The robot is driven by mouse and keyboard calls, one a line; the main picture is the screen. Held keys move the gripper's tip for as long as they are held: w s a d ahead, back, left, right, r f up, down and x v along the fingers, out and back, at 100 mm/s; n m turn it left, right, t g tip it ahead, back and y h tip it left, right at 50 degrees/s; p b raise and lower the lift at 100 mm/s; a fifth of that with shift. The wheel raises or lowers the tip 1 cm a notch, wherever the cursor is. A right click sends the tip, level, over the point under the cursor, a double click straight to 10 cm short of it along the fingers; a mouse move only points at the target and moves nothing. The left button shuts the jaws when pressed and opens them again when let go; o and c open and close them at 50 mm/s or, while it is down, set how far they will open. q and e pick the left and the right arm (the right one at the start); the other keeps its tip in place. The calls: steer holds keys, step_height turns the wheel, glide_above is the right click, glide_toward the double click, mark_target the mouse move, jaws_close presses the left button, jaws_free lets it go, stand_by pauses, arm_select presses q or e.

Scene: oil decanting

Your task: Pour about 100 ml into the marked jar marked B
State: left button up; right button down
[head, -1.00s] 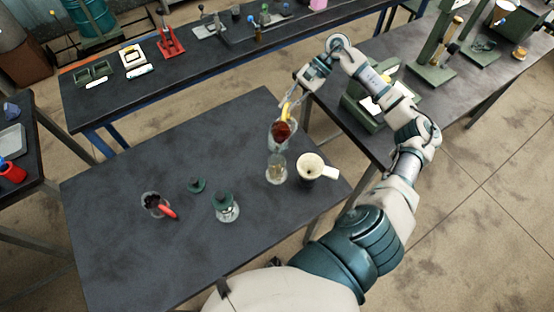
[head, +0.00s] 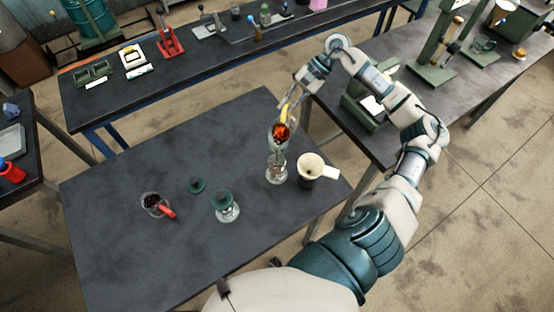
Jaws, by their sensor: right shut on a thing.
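My right gripper (head: 287,103) is shut on a glass vessel with orange-red contents (head: 281,132), apparently by its yellow handle. The vessel hangs above the dark table (head: 130,240), over or just behind a clear open glass jar (head: 276,173). I cannot tell whether liquid runs between them. No letter B is readable on any jar. My left gripper is out of view.
A long bench (head: 190,85) with tools stands behind.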

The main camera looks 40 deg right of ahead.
steer(key=shift+s+a+r+t+h, duration=0.25)
steer(key=shift+r+t+h, duration=0.15)
steer(key=shift+r+h, duration=0.15)
stand_by(0.4)
steer(key=shift+a, duration=0.1)
